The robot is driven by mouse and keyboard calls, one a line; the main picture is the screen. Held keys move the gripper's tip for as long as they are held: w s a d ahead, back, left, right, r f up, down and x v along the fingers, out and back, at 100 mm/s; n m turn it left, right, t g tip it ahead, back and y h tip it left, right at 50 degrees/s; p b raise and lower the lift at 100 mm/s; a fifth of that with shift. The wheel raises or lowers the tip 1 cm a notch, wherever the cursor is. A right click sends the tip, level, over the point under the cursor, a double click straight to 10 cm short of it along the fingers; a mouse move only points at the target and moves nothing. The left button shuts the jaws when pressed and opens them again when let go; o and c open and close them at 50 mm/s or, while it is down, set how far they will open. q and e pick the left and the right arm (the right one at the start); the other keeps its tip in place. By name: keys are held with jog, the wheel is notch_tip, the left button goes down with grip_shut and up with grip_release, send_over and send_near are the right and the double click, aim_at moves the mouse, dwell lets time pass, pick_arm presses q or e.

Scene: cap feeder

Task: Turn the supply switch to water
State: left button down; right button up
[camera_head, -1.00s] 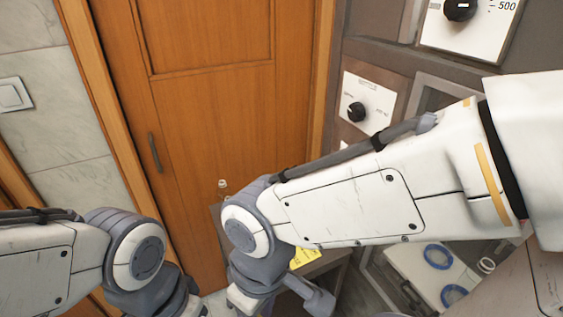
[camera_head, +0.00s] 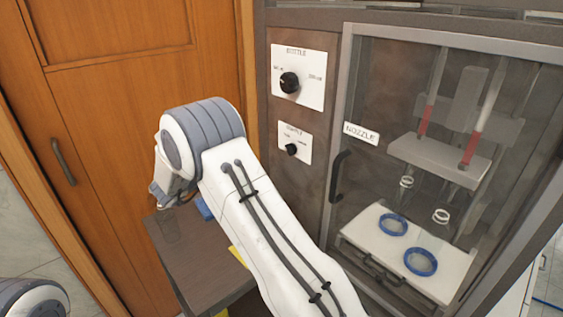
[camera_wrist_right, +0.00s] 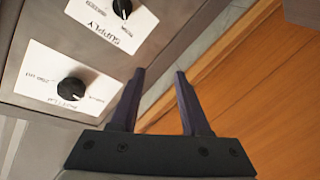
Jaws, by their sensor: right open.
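The supply switch (camera_head: 291,149) is a small black knob on a white plate on the brown front of the machine, below a larger bottle knob (camera_head: 289,83). I cannot tell where its pointer stands. In the right wrist view the supply knob (camera_wrist_right: 122,8) is at the top edge, its plate's lettering upside down. My right gripper (camera_wrist_right: 159,73) is open and empty there, its fingers apart from the knobs, to the right of both plates. In the head view the right gripper is hidden behind my arm. My left gripper is out of view.
Right of the knobs is a glass-fronted cabinet (camera_head: 347,35) with a dark handle (camera_head: 338,177), nozzles and blue rings (camera_head: 393,225) inside. A wooden door (camera_head: 120,110) is at left. A dark low table (camera_head: 190,250) stands below, beside my right arm.

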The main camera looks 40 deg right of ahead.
aim_at(286, 149)
jog(key=s+d+g, duration=0.1)
jog(key=d, duration=0.4)
jog(key=s+d+f+m+g+h, duration=0.1)
jog(key=d+g, duration=0.1)
jog(key=d, duration=0.2)
jog(key=s+d+f+g+h+p, duration=0.1)
jog(key=s+d+g, duration=0.1)
jog(key=d, duration=0.3)
jog(key=shift+d+f+m, duration=0.2)
jog(key=shift+d+m, duration=0.1)
grip_shut()
